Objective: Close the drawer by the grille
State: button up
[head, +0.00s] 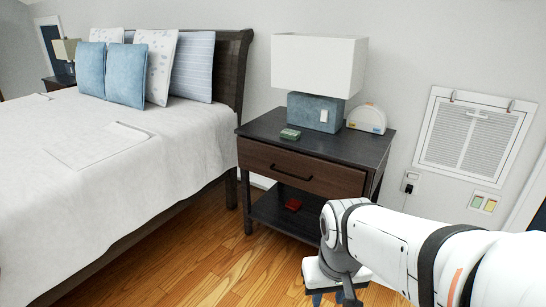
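The drawer (300,168) is the brown wooden front of the dark nightstand beside the bed, with a black bar handle (291,173). Its front looks close to flush with the nightstand top; I cannot tell whether it stands slightly out. The grille (474,136) is a white louvred wall panel right of the nightstand. My gripper (333,296) points down at the bottom edge of the view, in front of and below the drawer, apart from it. Its fingertips are cut off, so its opening is unclear.
On the nightstand top (350,146) stand a lamp (318,70), a white rounded device (366,118) and a small green item (290,134). A red item (293,205) lies on the lower shelf. The bed (110,165) fills the left. Wooden floor (190,270) is clear between.

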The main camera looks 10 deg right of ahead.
aim_at(329, 179)
jog(key=i, duration=1)
jog(key=z, duration=0.05)
